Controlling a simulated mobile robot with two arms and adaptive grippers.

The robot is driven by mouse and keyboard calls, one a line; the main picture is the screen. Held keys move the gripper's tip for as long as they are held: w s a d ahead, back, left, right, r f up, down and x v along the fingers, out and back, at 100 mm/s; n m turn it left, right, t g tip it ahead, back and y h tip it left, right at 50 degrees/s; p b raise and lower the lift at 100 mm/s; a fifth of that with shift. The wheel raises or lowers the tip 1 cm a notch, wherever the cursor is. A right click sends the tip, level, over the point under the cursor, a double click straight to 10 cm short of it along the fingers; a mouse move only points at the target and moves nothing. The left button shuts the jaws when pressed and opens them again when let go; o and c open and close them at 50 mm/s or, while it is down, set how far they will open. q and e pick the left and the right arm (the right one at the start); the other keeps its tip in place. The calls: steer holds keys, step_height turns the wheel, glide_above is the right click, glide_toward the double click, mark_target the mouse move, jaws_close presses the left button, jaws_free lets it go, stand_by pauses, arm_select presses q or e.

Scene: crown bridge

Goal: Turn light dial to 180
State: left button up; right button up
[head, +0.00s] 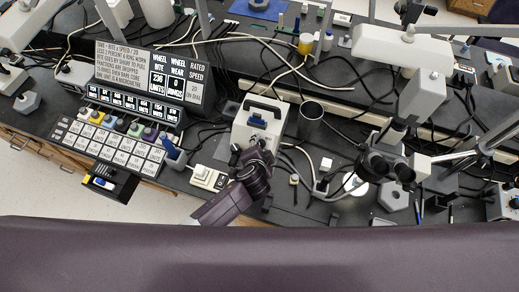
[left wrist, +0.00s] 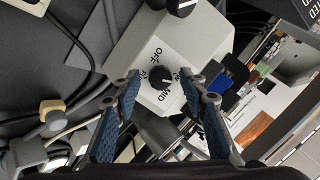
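The light dial is a black round knob (left wrist: 160,78) on the sloped face of a pale box, with the printed words OFF and MID around it. In the head view the pale box (head: 258,114) stands at the middle of the bench, and my left gripper (head: 256,146) is at its front. In the left wrist view my left gripper (left wrist: 160,88) is open, with one blue-padded finger on each side of the dial and gaps between. The dial's exact angle is too small to read. My right gripper is not in view.
A second black knob (left wrist: 182,6) sits higher on the box. A black sign panel (head: 155,80) with a button console (head: 115,148) stands left. A white switch box (head: 208,178) is close to my left arm. Microscope eyepieces (head: 385,166) are to the right. Cables cross the bench.

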arm_select(q)
steer(key=v, duration=1.1)
steer(key=shift+s+r, duration=0.25)
steer(key=shift+s, duration=0.05)
